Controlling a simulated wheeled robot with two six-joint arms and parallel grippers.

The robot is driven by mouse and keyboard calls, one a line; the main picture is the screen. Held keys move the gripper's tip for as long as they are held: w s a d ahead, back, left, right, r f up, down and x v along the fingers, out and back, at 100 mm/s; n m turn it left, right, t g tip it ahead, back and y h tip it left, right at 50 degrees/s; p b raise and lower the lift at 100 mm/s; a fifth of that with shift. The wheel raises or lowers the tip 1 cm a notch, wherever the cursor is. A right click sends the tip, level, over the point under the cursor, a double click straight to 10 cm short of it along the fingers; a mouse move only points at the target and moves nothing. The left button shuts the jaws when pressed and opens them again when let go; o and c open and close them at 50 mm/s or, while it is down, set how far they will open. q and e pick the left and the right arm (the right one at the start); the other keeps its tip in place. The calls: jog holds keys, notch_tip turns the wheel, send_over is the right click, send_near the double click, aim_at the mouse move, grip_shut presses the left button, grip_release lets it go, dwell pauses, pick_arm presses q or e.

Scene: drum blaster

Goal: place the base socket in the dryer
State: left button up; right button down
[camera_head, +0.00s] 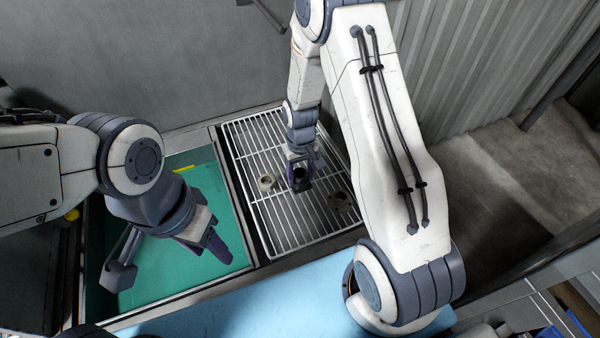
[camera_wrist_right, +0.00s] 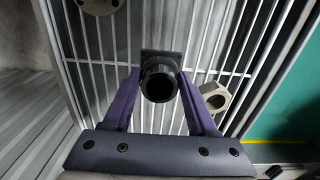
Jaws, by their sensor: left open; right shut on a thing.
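The base socket, a dark tube with a square flange, is held between the purple fingers of my right gripper (camera_head: 300,184). It shows clearly in the right wrist view (camera_wrist_right: 160,82), its round opening facing the camera. The right gripper is shut on it over the middle of the dryer, a white wire rack (camera_head: 270,226). I cannot tell whether the socket touches the wires. My left gripper (camera_head: 216,247) is open and empty above the green-floored basin, left of the rack.
On the rack, a beige nut-like ring (camera_head: 266,183) lies left of the socket and a round flange (camera_head: 339,201) lies to its right. The green basin (camera_head: 150,270) looks mostly bare. A light blue surface (camera_head: 250,310) lies in front; grey walls stand behind.

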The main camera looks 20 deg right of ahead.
jog(key=shift+f, duration=0.15)
jog(key=shift+c, duration=1)
grip_release()
